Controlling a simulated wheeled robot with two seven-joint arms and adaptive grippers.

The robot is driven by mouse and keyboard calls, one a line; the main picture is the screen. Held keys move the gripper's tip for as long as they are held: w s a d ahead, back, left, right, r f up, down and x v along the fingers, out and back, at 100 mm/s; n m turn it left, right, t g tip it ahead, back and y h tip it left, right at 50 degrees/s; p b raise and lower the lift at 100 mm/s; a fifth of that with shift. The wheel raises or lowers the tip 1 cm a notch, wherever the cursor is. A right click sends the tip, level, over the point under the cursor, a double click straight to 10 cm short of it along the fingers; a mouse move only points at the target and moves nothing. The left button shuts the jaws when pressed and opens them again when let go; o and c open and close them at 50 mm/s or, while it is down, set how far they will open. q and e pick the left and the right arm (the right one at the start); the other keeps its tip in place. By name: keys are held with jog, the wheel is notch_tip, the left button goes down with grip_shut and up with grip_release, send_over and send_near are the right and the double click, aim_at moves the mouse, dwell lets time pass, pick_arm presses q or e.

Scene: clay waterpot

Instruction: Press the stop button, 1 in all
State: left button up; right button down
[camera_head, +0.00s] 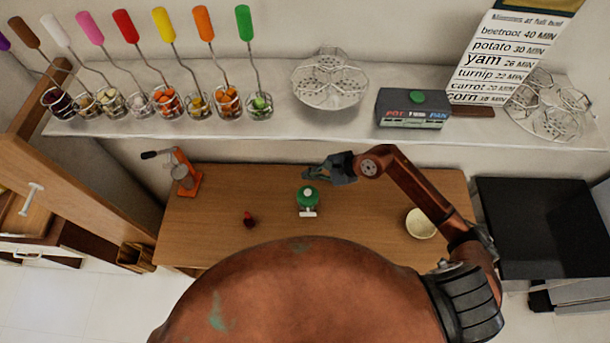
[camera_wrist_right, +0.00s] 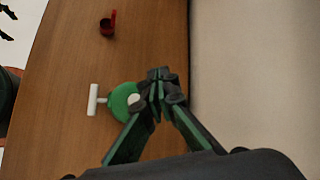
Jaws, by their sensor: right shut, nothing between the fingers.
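The device also shows in the right wrist view (camera_wrist_right: 122,100). No label marks either button as stop. My right gripper (camera_head: 312,178) is shut and empty, just behind the green device. My left gripper is not in view.
A small red cup (camera_head: 249,219) and an orange tool (camera_head: 185,174) stand left on the table (camera_head: 350,238), a pale bowl (camera_head: 420,223) right. The shelf (camera_head: 285,118) behind holds baskets with coloured handles and steamers. A black panel (camera_head: 540,225) is at the right.

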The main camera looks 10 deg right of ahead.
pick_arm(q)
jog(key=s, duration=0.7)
pick_arm(e)
jog(key=b, duration=0.2)
send_over(310, 193)
notch_tip(310, 193, down, 5)
jog(key=shift+f, duration=0.1)
notch_tip(310, 193, down, 3)
jog(key=b, duration=0.3)
jog(key=shift+w+f, duration=0.1)
jog(key=shift+a, duration=0.1)
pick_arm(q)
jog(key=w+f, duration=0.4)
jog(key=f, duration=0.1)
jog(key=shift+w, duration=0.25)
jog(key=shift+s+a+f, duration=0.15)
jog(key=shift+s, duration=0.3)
